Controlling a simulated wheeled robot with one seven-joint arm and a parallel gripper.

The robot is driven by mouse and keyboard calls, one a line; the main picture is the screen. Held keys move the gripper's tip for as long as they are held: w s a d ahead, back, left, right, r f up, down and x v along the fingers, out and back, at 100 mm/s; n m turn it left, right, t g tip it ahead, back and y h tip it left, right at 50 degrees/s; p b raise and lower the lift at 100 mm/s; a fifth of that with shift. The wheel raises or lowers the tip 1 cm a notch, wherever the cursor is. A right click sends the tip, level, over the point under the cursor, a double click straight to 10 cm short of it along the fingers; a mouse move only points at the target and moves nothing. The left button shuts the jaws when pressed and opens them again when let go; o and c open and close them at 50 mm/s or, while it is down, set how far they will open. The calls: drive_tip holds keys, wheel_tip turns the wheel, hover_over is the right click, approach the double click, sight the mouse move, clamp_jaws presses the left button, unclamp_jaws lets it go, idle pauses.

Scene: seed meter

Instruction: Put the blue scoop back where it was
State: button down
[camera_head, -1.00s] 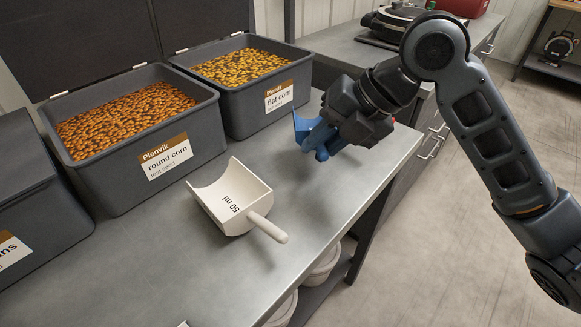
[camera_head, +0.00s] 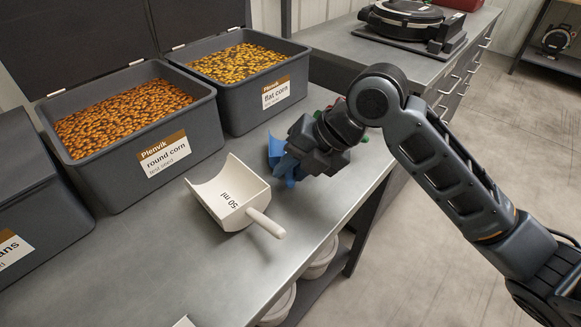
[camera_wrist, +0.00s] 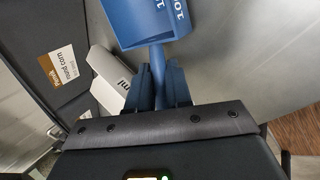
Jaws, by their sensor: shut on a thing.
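The blue scoop (camera_head: 276,150) is in my gripper, low near the bench top, to the right of the white scoop in the head view. In the wrist view the blue scoop (camera_wrist: 150,20) shows part of a printed marking, and its handle runs down between the two jaws. My gripper (camera_head: 290,166) is shut on that handle; the jaws (camera_wrist: 158,88) also show in the wrist view. Whether the blue scoop touches the bench I cannot tell. The gripper hides part of the scoop in the head view.
A white 50 ml scoop (camera_head: 228,196) lies on the grey bench (camera_head: 190,262). Behind it stand the round corn bin (camera_head: 105,178) and the flat corn bin (camera_head: 240,115), both open and full. A dark round appliance (camera_head: 405,15) stands on the far counter.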

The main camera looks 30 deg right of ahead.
drive_tip(key=shift+f, duration=0.15)
drive_tip(key=c, duration=1)
unclamp_jaws()
drive_tip(key=shift+c, duration=0.2)
drive_tip(key=shift+r, duration=0.25)
drive_tip(key=v, duration=1.2)
drive_tip(key=shift+f, duration=0.1)
